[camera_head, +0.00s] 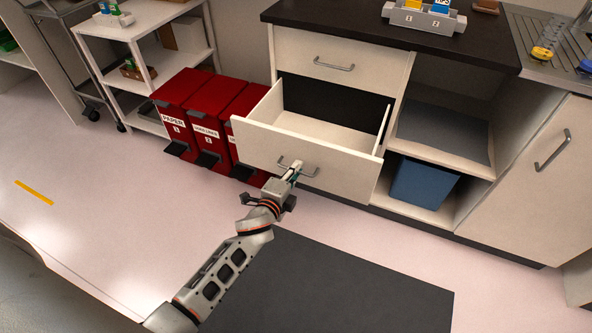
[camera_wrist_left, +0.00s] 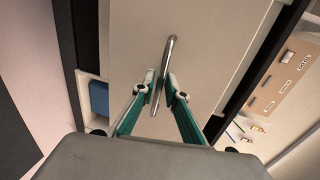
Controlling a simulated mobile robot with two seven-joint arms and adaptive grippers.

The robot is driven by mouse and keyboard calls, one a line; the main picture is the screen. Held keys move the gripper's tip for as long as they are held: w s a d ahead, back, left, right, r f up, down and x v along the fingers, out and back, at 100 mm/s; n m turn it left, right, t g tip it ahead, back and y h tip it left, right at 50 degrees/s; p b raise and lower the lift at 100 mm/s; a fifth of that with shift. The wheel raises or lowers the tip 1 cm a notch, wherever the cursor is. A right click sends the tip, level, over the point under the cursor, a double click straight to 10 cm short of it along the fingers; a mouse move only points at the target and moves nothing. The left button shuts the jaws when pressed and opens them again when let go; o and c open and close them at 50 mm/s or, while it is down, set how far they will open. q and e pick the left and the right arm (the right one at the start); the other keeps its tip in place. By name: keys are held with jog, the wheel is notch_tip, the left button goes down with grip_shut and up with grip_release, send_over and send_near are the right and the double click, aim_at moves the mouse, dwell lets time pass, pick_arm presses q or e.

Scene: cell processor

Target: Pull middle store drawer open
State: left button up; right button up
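The white store drawer (camera_head: 262,148) below the closed top drawer (camera_head: 341,58) is pulled well out of the cabinet. Its inside is empty where I can see it. Its grey bar handle (camera_head: 309,172) is on the front panel, and the handle also shows in the left wrist view (camera_wrist_left: 171,48). My left gripper (camera_head: 295,168) is at the handle's left part. In the left wrist view its two green-sided fingers (camera_wrist_left: 160,82) lie on either side of the bar, closed in on it. What is beneath the open drawer is mostly hidden. My right gripper is not in view.
Several red bins (camera_head: 205,125) stand close to the drawer's left side. Right of the drawer are open shelves with a blue bin (camera_head: 422,184) and a closed cabinet door (camera_head: 535,185). A dark mat (camera_head: 340,290) covers the floor in front. The dark countertop (camera_head: 330,18) is above.

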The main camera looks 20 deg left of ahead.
pick_arm(q)
jog(key=v, duration=1.2)
jog(key=shift+s+f, duration=0.1)
dwell(0.4)
